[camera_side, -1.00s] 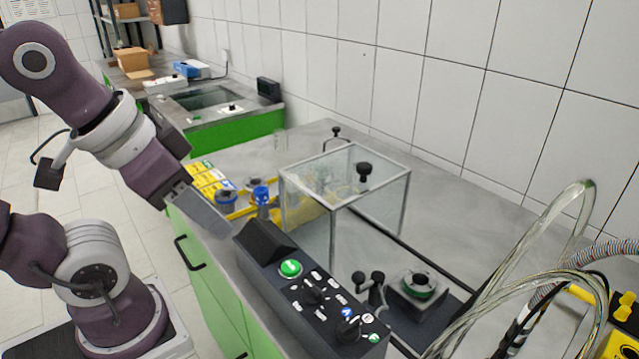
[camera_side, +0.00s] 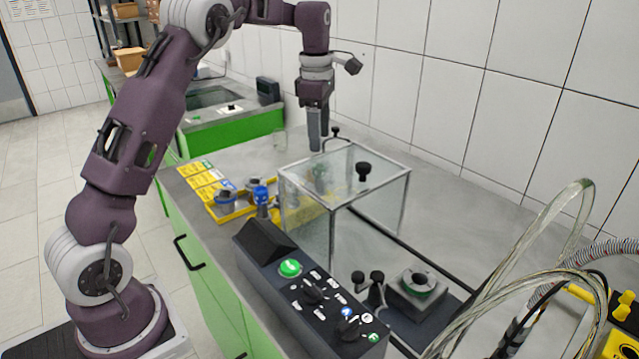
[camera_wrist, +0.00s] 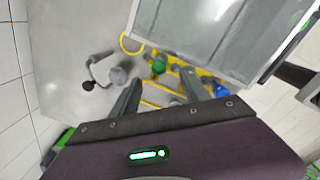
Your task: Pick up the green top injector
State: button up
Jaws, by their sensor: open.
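The green top injector (camera_wrist: 158,67) shows in the wrist view as a small green cap just beyond my fingertips, beside the yellow tray (camera_wrist: 180,60). In the side view a blurred green top (camera_side: 320,174) shows through the clear box, so its lower part is hard to make out. My gripper (camera_wrist: 160,88) is open and empty, its two grey fingers apart with the tray below. In the side view my gripper (camera_side: 317,143) points down above the bench, behind the box and apart from the injector.
The clear box (camera_side: 345,195) with a black knob stands close to my gripper. A blue top injector (camera_side: 262,196) is at the tray's near side. A black-knobbed clamp (camera_wrist: 108,72) is left of the fingers in the wrist view. A control panel (camera_side: 310,300) lies in front.

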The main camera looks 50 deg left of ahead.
jog(key=f, duration=0.1)
jog(key=f+n, duration=0.1)
jog(key=w+a+f+n, duration=0.1)
jog(key=shift+f+g, duration=0.2)
jog(key=shift+g, duration=0.1)
notch_tip(320, 180, down, 7)
jog(key=shift+s+d, duration=0.1)
jog(key=shift+d, duration=0.05)
grip_shut()
